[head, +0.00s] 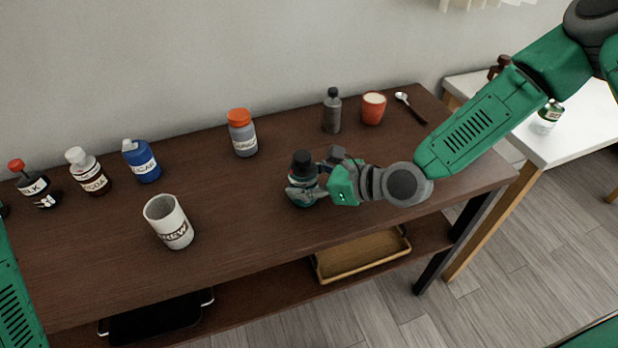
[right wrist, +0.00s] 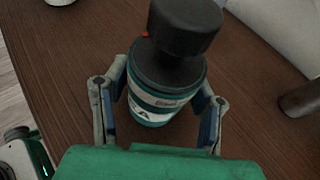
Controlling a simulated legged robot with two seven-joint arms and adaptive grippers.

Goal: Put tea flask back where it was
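The tea flask (head: 303,165) has a black cap and a teal-and-white banded body. It is near the front middle of the dark wooden table and looks roughly upright. The right wrist view shows the flask (right wrist: 165,95) between the two fingers, its cap towards the camera. My right gripper (head: 308,187) reaches in from the right with a finger on either side of the flask's body. Whether the fingers press on it is unclear, and the flask's base is partly hidden by the gripper. My left gripper is out of view.
Behind stand an orange-capped bottle (head: 242,135), a grey bottle (head: 332,112), a red cup (head: 373,108) and a spoon (head: 410,107). A white mug (head: 168,222) and several labelled bottles (head: 88,172) are left. A tray (head: 362,256) lies on the lower shelf. Table right of my gripper is clear.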

